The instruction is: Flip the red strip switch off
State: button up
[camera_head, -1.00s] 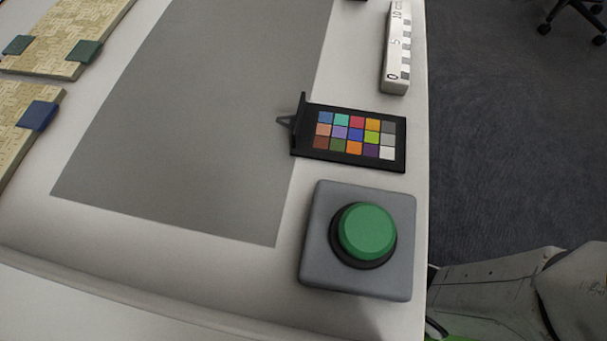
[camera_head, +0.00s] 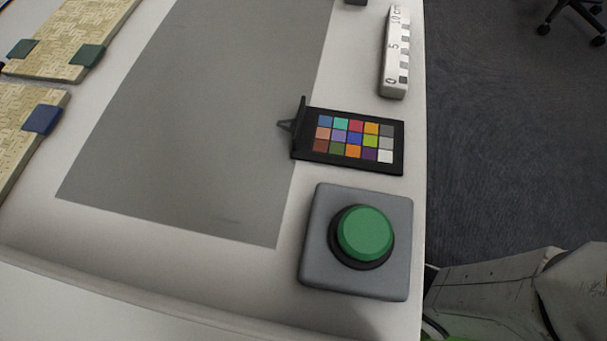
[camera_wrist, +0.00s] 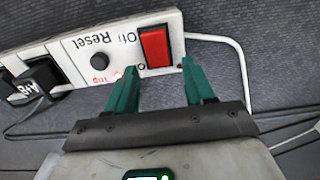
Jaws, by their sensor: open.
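The red switch (camera_wrist: 155,47) sits at the right end of a white power strip (camera_wrist: 115,42) in the wrist view. My gripper (camera_wrist: 157,78) is open and empty. Its two green fingers point at the switch end of the strip, one tip below left of the switch and the other just past the strip's right end. Whether the tips touch the strip I cannot tell. The strip and my gripper are not in the head view.
A black plug (camera_wrist: 32,85) and a round black button (camera_wrist: 99,62) are on the strip. A white cable (camera_wrist: 238,60) loops at right. The head view shows a green push button (camera_head: 365,234), a colour chart (camera_head: 350,140) and a scale bar (camera_head: 396,52) on the white table.

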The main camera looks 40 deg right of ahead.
notch_tip(320, 180, up, 10)
jog(key=p, duration=0.5)
jog(key=shift+p, duration=0.3)
jog(key=shift+s+a+f, duration=0.1)
jog(key=shift+s+a+f+b, duration=0.1)
jog(key=shift+s+f+b, duration=0.1)
jog(key=shift+s+b, duration=0.15)
jog(key=shift+w+d+r, duration=0.15)
jog(key=shift+w+d, duration=0.05)
jog(key=shift+d, duration=0.15)
notch_tip(320, 180, down, 11)
jog(key=b, duration=0.7)
jog(key=shift+r, duration=0.1)
